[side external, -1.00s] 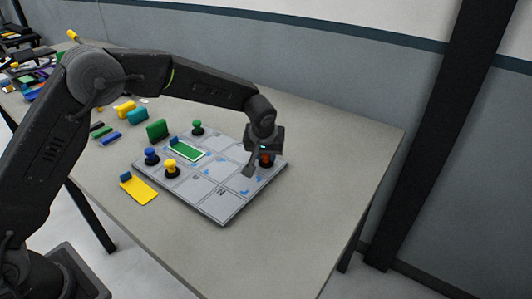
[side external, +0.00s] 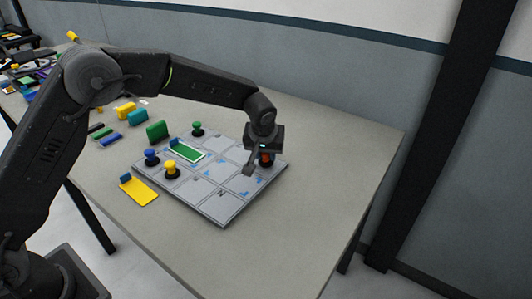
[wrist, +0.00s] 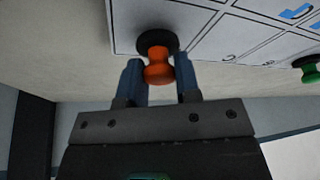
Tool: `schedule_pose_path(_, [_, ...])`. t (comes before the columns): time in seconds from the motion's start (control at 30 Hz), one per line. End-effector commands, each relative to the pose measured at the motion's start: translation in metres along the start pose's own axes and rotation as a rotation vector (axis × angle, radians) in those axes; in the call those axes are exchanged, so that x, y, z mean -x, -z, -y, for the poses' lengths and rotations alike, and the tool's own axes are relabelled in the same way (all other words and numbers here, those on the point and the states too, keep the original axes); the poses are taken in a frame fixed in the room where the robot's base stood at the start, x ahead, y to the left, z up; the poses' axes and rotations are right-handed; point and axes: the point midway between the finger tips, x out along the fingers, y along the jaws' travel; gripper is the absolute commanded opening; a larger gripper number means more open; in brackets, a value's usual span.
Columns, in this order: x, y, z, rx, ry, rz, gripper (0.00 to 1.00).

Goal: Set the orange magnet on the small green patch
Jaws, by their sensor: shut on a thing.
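The orange magnet (wrist: 159,68) is a knob on a black round base. In the wrist view it sits between the two fingers of my gripper (wrist: 160,78), which is shut on it. In the side external view the orange magnet (side external: 266,157) is at the right corner of the grey gridded board, partly hidden by my gripper (side external: 257,163). Its base appears at or close to the board; I cannot tell if they touch. The small green patch (side external: 187,152), with a pale border, lies on the board's upper left part, with a small blue block at its far end.
The grey board (side external: 222,209) also bears a green knob (side external: 197,127), a blue knob (side external: 151,155) and a yellow knob (side external: 170,169). A yellow sheet (side external: 140,192) and a green block (side external: 157,131) are beside it. The table's right side (side external: 330,160) is clear.

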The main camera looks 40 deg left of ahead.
Motion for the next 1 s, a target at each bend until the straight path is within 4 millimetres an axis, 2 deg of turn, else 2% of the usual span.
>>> schedule_pose_path(0.33, [0.006, 0.003, 0.0, 0.0, -0.001, -0.002, 0.0])
schedule_pose_path(1.0, [0.036, 0.015, -0.001, 0.001, -0.002, -0.002, 0.0])
